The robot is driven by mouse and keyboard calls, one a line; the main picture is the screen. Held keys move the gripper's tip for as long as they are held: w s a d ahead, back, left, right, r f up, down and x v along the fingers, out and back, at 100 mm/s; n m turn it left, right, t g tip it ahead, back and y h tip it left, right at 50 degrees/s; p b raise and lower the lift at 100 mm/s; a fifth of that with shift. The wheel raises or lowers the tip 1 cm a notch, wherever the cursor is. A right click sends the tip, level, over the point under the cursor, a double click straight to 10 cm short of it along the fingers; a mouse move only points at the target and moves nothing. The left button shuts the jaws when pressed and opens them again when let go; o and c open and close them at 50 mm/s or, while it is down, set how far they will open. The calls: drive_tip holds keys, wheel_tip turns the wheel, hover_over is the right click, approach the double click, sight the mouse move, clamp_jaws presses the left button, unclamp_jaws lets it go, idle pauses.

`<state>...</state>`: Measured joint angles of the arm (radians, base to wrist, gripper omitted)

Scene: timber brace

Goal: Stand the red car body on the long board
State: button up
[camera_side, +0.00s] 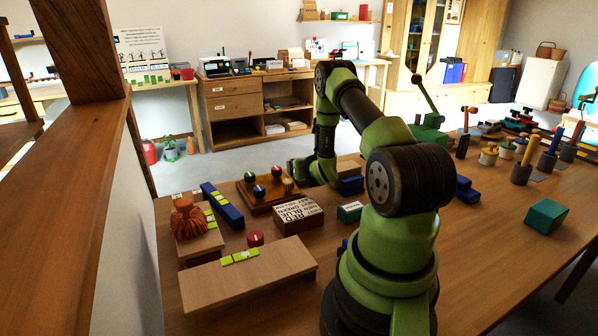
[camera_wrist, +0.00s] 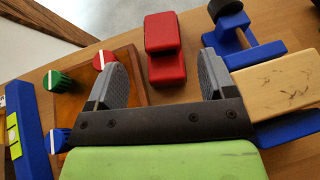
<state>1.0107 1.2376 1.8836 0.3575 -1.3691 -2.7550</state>
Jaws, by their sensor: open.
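A red car body (camera_wrist: 164,48), seen as two stepped red blocks, lies on the table in the wrist view, ahead of my gripper and between the lines of its fingers. I cannot make it out in the side view. My gripper (camera_wrist: 163,80) is open, with nothing seen between its fingers; in the side view (camera_side: 308,172) it hangs low behind the tray. A pale long board (camera_side: 250,280) lies at the front of the table in the side view, with yellow-green marks on it. Another pale board (camera_wrist: 278,84) lies among blue parts at the right of the wrist view.
A wooden tray (camera_side: 262,204) with coloured knobs is left of my gripper. A blue bar (camera_side: 222,206), a dark lettered block (camera_side: 298,217), a red round piece (camera_side: 255,239) and an orange ribbed object (camera_side: 189,220) stand nearby. A teal block (camera_side: 546,216) sits at right with clear table around.

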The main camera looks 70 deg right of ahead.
drive_tip(key=shift+x, duration=2.95)
drive_tip(key=shift+s+d+r, duration=0.1)
drive_tip(key=c, duration=1.1)
drive_tip(key=shift+r, duration=0.15)
